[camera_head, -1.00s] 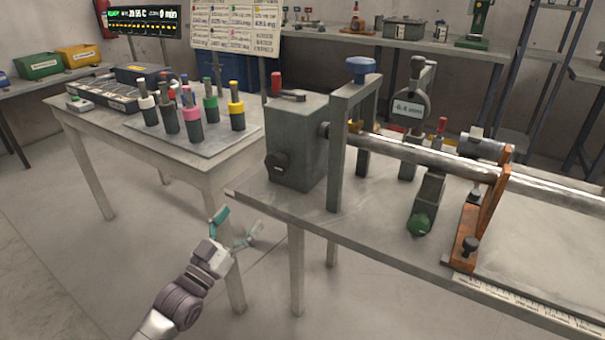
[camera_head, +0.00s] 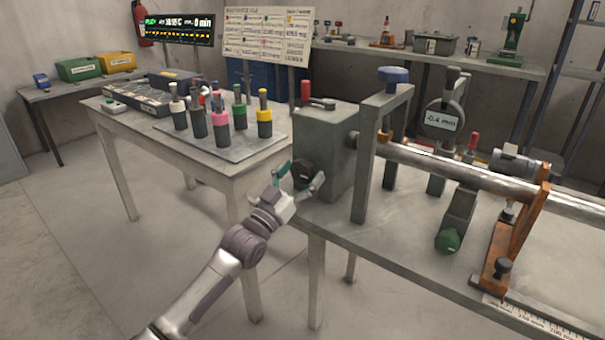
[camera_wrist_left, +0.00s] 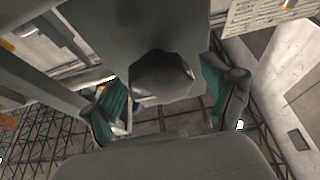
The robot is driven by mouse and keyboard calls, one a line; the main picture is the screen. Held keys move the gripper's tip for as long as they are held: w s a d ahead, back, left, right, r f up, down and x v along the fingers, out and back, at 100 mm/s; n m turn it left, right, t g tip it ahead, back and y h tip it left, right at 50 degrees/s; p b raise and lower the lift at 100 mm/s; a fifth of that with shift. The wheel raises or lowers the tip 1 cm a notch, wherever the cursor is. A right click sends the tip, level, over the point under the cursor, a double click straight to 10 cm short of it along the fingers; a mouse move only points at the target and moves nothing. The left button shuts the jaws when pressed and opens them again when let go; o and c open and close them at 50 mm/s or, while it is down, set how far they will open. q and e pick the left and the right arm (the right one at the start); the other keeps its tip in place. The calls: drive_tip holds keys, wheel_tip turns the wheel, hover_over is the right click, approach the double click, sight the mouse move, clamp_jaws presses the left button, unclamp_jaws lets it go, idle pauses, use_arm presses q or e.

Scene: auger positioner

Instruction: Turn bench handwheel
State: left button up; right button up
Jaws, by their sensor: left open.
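A dark, faceted handwheel (camera_head: 304,172) sits on the front face of the grey box (camera_head: 325,137) at the bench's left end. In the left wrist view the handwheel (camera_wrist_left: 162,77) shows large, between the two teal finger pads. My left gripper (camera_head: 301,182) is open, with its fingers spread to either side of the handwheel. In the left wrist view the gripper (camera_wrist_left: 164,100) holds nothing, and I cannot tell whether either finger touches the handwheel. My right gripper is out of view.
The bench (camera_head: 400,245) carries an upright frame with a blue knob (camera_head: 393,75), a long metal shaft (camera_head: 440,165), a green knob (camera_head: 448,242) and an orange bracket (camera_head: 512,235). A side table (camera_head: 185,150) at left holds several coloured-collar tools. The floor in front is clear.

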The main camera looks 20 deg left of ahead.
use_arm(q)
drive_tip(key=shift+w+r, duration=0.1)
drive_tip(key=shift+w, duration=0.1)
drive_tip(key=c, duration=1.1)
drive_tip(key=shift+c, duration=0.2)
